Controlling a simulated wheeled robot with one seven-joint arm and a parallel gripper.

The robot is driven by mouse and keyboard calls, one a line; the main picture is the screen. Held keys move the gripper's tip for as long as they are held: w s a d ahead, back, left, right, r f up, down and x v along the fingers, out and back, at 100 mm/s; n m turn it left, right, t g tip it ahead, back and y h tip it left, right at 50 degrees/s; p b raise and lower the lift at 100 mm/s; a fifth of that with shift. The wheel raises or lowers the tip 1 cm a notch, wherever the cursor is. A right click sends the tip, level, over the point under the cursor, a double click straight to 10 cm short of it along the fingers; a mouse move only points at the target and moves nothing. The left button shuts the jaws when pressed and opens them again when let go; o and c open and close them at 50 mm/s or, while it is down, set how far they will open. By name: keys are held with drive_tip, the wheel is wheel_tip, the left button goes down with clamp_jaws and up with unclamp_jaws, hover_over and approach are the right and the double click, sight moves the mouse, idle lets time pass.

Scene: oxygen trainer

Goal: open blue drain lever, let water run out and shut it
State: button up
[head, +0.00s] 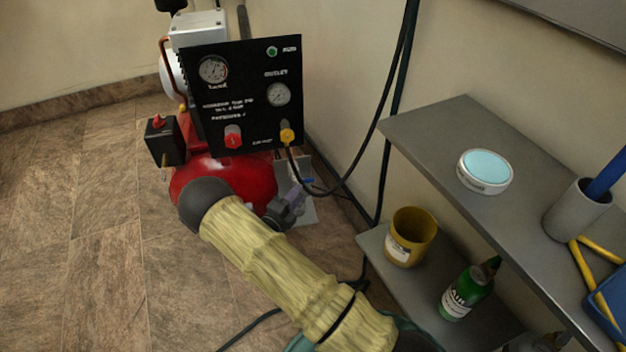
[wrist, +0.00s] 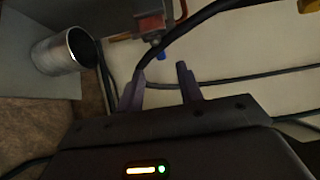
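The red compressor tank (head: 240,178) stands on the floor below a black gauge panel (head: 240,100). My gripper (head: 299,190) is low at the tank's right side; my sleeved arm covers part of the tank. A small blue spot beside the fingertips in the head view may be the drain lever (head: 308,182). In the wrist view, my gripper's two purple-grey fingers (wrist: 160,85) are apart with nothing clearly between them. A valve-like fitting (wrist: 150,22) with a copper-coloured pipe sits beyond the fingertips.
An open metal cup (wrist: 65,52) is left of the fingers. A dark hose (wrist: 185,32) passes close beyond the fingertips. At right, a grey shelf (head: 435,125) holds a white tub (head: 485,171); a yellow cup (head: 410,236) and green bottle (head: 468,290) stand lower. The left floor is clear.

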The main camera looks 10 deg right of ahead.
sight(309, 181)
drive_tip(key=b+x, duration=0.2)
drive_tip(key=x, duration=0.6)
drive_tip(key=shift+w+d+f+b, duration=0.15)
drive_tip(key=shift+w+d+b, duration=0.15)
drive_tip(key=shift+b, duration=0.1)
drive_tip(key=shift+w+d, duration=0.35)
clamp_jaws()
